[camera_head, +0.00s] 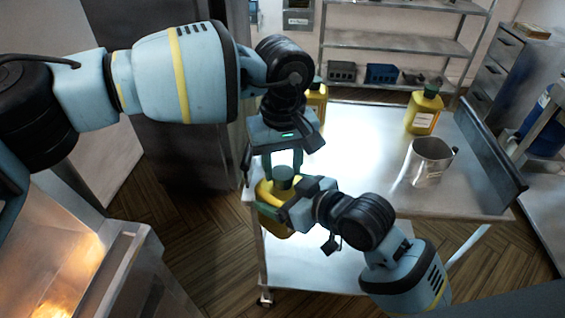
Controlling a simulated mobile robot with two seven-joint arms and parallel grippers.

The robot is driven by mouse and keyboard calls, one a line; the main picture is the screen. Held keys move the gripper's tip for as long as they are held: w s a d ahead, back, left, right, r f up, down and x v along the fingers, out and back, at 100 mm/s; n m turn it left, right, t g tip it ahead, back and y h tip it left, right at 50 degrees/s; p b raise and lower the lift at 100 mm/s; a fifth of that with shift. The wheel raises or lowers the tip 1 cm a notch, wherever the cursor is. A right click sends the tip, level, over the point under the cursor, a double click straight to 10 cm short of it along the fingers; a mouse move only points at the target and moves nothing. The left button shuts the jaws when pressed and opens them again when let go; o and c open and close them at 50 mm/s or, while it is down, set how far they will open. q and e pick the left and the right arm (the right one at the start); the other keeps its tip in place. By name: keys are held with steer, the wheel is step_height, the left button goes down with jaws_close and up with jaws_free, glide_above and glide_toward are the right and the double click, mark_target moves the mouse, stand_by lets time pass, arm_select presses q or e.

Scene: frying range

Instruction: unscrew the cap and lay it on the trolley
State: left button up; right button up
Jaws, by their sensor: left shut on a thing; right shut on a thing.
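A yellow bottle (267,192) with a dark green cap (283,178) is upright at the trolley's near left corner. My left gripper (284,168) comes down from above and is shut on the cap. The cap sits at the top of the bottle; I cannot tell whether it is loose. My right gripper (286,208) comes in from the right and is shut on the bottle's body, hiding part of it. The trolley (340,150) has a bare, shiny metal top behind the grippers.
On the trolley stand another yellow bottle (424,112) with a green cap and a metal pot (429,163). A third yellow bottle (317,101) is partly hidden behind my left arm. A raised dark panel (490,150) edges the right side. The trolley's middle is clear. A fryer (60,250) stands at left.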

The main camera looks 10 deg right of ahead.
arm_select(q)
steer(key=n, duration=0.6)
steer(key=shift+n, duration=0.4)
arm_select(e)
steer(key=shift+r, duration=0.1)
arm_select(q)
steer(key=n, duration=0.7)
steer(key=shift+r+n, duration=0.1)
steer(key=shift+n, duration=0.2)
steer(key=n, duration=1)
steer(key=shift+s+n, duration=0.1)
steer(key=shift+n, duration=0.3)
steer(key=n, duration=1.8)
steer(key=shift+r+n, duration=0.1)
steer(key=shift+n, duration=0.2)
steer(key=n, duration=0.8)
steer(key=shift+d, duration=0.15)
steer(key=shift+n, duration=1.1)
